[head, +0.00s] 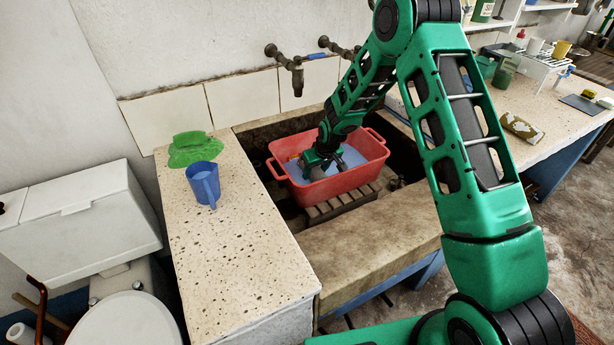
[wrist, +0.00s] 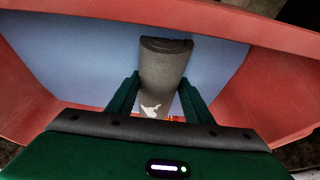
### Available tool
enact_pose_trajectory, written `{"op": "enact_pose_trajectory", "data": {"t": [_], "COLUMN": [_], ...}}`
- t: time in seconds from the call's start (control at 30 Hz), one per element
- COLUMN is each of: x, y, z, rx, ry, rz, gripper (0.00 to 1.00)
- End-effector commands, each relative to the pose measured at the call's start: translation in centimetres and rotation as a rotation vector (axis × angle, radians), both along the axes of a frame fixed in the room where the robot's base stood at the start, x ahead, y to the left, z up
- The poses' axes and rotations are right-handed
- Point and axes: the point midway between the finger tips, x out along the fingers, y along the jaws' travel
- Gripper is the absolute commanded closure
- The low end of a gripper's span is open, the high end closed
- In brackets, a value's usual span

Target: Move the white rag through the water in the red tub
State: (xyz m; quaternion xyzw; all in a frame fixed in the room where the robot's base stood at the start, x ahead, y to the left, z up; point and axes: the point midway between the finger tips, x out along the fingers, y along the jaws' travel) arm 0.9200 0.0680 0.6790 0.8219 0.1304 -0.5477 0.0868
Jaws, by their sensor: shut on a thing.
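The red tub (head: 330,190) stands in the stone trough, with pale blue water (head: 352,158) in it; the water also shows in the wrist view (wrist: 80,60). My gripper (head: 318,168) reaches down inside the tub. In the wrist view its fingers (wrist: 160,95) are shut on a dark grey, rounded cylinder (wrist: 165,65) with a white mark low on its side. The cylinder lies against the blue water in that view; how deep it sits I cannot tell. I see nothing that I can make out as a white rag.
A blue jug (head: 203,183) and a green crumpled-looking thing (head: 190,148) stand on the speckled ledge (head: 235,245) left of the trough. A tap (head: 297,78) juts from the wall above the tub. A slatted wooden rack (head: 345,203) lies under the tub. The ledge's front is clear.

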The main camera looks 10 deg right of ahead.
Motion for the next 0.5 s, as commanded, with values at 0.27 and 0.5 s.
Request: {"op": "enact_pose_trajectory", "data": {"t": [0.27, 0.5], "x": [-0.6, -1.5], "y": [1.8, 4.5], "z": [0.0, 0.0], "rx": [0.001, 0.000], "ry": [0.000, -0.001], "rz": [0.004, 0.002], "gripper": [0.81, 0.81]}}
